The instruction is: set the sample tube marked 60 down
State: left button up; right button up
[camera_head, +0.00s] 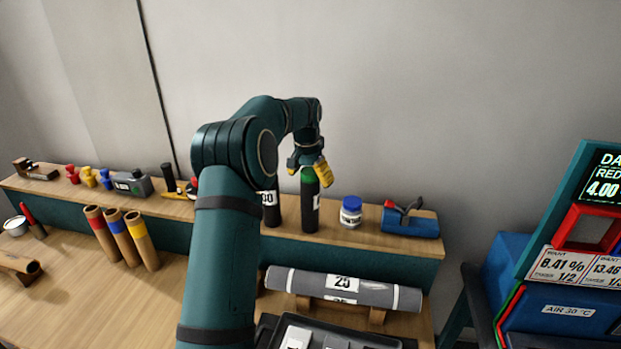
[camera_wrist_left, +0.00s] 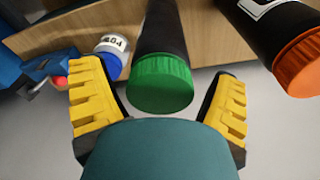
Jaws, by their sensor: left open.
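A dark tube with a green cap (camera_head: 309,205) stands upright on the raised wooden shelf; its white label is turned sideways and I cannot read it. My left gripper (camera_head: 308,169) is right at its top. In the left wrist view the yellow-padded fingers of the gripper (camera_wrist_left: 158,85) are spread apart, with the green cap (camera_wrist_left: 160,84) between them and a gap on each side. A second dark tube (camera_head: 272,210) stands to the left, partly behind my arm; its label shows only "00" or similar. Its orange cap (camera_wrist_left: 302,65) shows in the left wrist view. My right gripper is not in view.
A blue-lidded white jar (camera_head: 350,211) and a blue tool (camera_head: 409,220) stand right of the green-capped tube. A grey roll marked 25 (camera_head: 385,294) lies below the shelf (camera_head: 400,250). Coloured-ring tubes (camera_head: 122,238) stand at left. A display stand (camera_head: 562,250) is at right.

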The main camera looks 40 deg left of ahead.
pick_arm(q)
jog(key=r, duration=0.4)
jog(key=s+r, duration=0.1)
jog(key=r, duration=0.3)
jog(key=r+p, duration=0.1)
jog(key=r, duration=0.3)
jog(key=shift+s+d, duration=0.1)
jog(key=shift+s, duration=0.1)
jog(key=shift+f, duration=0.15)
